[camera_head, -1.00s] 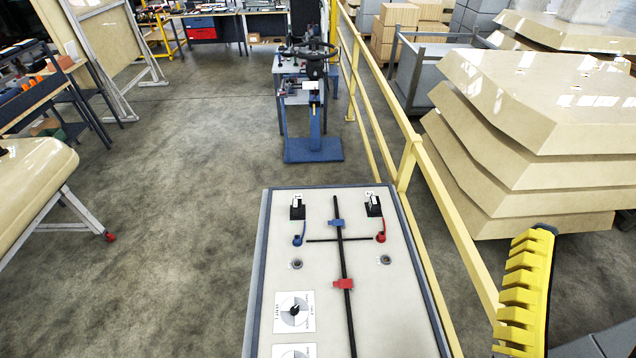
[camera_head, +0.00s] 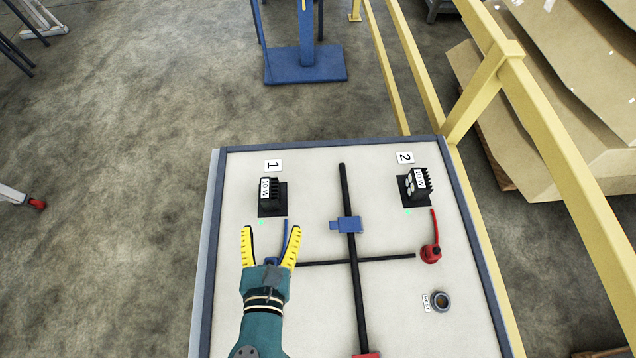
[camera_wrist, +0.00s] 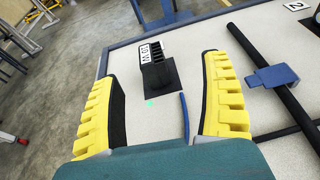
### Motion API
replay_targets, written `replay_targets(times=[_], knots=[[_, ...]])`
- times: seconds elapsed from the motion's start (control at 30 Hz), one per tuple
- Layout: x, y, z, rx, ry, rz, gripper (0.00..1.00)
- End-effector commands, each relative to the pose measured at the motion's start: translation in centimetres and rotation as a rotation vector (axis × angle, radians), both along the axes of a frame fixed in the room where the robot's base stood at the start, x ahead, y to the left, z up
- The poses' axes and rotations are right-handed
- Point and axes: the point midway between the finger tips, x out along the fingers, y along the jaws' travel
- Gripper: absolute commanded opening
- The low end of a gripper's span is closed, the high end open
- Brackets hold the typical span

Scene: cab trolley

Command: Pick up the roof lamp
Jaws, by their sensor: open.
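Two black finned lamp-like blocks stand on dark square bases near the far end of the pale board. The left block (camera_head: 269,191), by label 1, bears a white label that seems to read 10 W; it also shows in the wrist view (camera_wrist: 154,68). The right block (camera_head: 415,186), by label 2, has a label too small to read surely. The task names only one roof lamp; I cannot tell which block it is. My gripper (camera_head: 271,233) has its yellow fingers spread and empty, pointing at the left block from the near side, apart from it.
The board (camera_head: 400,310) carries a black cross of bars with a blue clamp (camera_head: 346,224). A blue plug (camera_head: 271,261) lies partly behind my gripper, and a red plug (camera_head: 430,253) is at right. A yellow railing (camera_head: 560,170) runs along the right.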

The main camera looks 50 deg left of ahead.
Motion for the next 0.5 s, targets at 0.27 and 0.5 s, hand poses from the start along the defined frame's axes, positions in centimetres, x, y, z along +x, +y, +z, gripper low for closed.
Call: replay_targets(times=[0.27,0.5], knots=[[-0.5,2.9,-4.4,-0.083,0.018,0.072,0.79],[2.5,7.4,-6.5,-0.080,0.019,0.067,0.79]])
